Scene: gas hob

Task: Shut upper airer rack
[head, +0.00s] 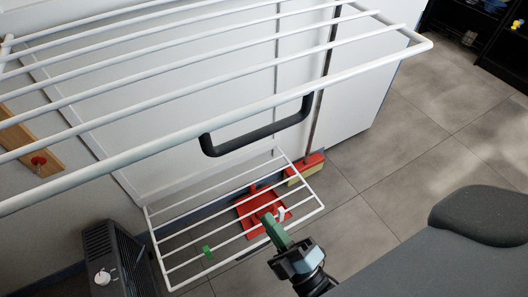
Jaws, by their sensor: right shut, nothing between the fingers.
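The upper airer rack (255,104) is a white wire frame of long parallel bars, folded out roughly level across the top of the head view. A dark handle (260,137) hangs from its front bar. A smaller white lower rack (165,258) is also folded out, further down. My right gripper (269,221), with green fingers, is shut and empty. In the picture it overlaps the right part of the lower rack, below the upper rack's handle; I cannot tell whether it touches the lower rack. My left gripper is not in view.
A red dustpan (247,208) and a red broom head (311,162) show beyond the lower rack. A green peg (207,252) and a white peg (281,213) show at the lower rack. A dark heater (100,240) stands at left. Tiled floor (430,150) is open at right.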

